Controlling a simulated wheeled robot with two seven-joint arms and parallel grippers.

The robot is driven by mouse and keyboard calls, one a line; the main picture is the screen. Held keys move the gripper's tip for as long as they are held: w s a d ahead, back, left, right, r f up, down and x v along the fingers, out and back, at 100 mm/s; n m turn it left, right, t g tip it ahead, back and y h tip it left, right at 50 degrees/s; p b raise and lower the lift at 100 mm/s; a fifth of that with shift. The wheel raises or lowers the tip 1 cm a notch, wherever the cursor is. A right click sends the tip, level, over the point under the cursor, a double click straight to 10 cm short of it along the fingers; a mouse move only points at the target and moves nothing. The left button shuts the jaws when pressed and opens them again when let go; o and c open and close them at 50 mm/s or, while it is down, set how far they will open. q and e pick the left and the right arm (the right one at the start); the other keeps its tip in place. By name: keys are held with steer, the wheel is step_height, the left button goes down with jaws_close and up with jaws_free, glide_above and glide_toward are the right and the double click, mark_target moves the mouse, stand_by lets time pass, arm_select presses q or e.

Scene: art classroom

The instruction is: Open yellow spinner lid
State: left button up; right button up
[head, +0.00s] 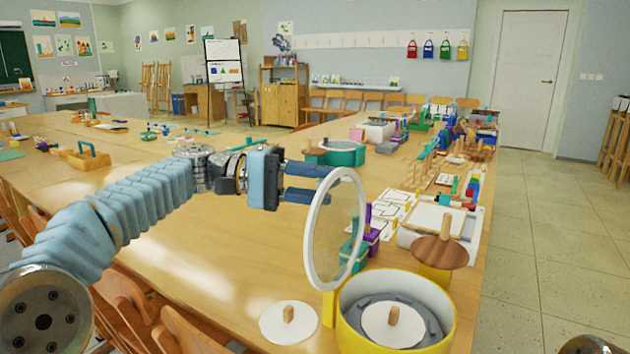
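The yellow spinner (445,331) is a round yellow tub at the front right of the table. Inside it are a grey basket and a white disc with a wooden knob. Its lid (312,240), a clear disc with a white rim, stands nearly upright above the tub's left side, by a yellow hinge post (328,308). My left gripper (325,184) is at the lid's upper left edge, its two blue fingers apart with a gap between them. The fingertips overlap the rim in the picture; I cannot tell whether they touch it. My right gripper is out of view.
A white disc with a wooden knob (272,325) lies left of the tub. A yellow pot with a brown wooden lid (433,256) stands behind it. Teal and purple blocks, white trays and a teal pot (345,155) stand farther back. The table's left middle is clear.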

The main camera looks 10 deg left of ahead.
arm_select(q)
steer(key=shift+r, duration=0.15)
steer(key=a, duration=1.3)
steer(key=shift+s+a+r+p, duration=0.35)
steer(key=shift+r+p, duration=0.05)
steer(key=shift+r, duration=0.05)
